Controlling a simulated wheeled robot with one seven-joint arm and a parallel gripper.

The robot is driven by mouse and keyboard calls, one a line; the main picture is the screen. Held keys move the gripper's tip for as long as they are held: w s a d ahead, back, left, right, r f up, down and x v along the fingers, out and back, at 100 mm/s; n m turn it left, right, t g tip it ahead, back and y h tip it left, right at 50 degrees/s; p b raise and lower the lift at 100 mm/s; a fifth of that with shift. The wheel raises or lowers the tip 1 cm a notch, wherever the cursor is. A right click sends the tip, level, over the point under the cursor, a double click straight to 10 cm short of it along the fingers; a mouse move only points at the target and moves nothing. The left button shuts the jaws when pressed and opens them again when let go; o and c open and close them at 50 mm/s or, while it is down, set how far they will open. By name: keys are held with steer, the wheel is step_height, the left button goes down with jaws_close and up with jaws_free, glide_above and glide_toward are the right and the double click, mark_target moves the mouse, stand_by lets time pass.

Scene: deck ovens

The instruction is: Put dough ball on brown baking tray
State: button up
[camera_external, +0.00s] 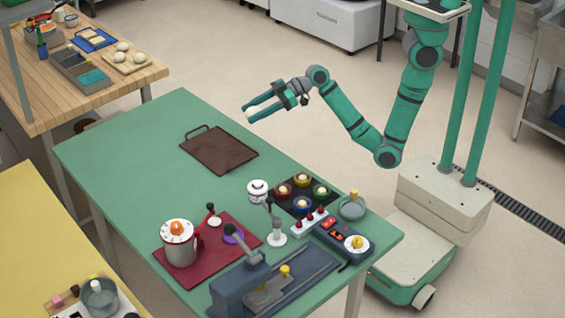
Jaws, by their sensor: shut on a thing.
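My gripper (251,111) reaches in from the right over the far edge of the green table. It is shut on a pale dough ball (259,106), mostly hidden between the fingers. The brown baking tray (219,155) lies flat and empty on the green table, with a handle at its upper left end. My gripper is above and to the right of the tray in the picture, apart from it. Several pale balls sit in coloured bowls on a black mat (284,207) at the table's right part.
The green table (125,150) is clear around the tray. Nearer stand a red mat (222,262) with a pot-like device (180,250), a control box (338,239) and a blue-grey press (240,288). A wooden table (90,95) at the left holds a board with pale dough balls (119,56).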

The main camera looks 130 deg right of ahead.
steer(key=w+d+f, duration=0.4)
steer(key=w+d, duration=0.2)
steer(key=w, duration=0.1)
glide_above(218, 149)
steer(key=f, duration=0.5)
steer(key=shift+s+a, duration=0.15)
steer(key=shift+a, duration=0.05)
steer(key=shift+w+d+f, duration=0.15)
steer(key=shift+w+f, duration=0.1)
steer(key=shift+f, duration=1.65)
steer(key=shift+f, duration=0.1)
steer(key=o, duration=1)
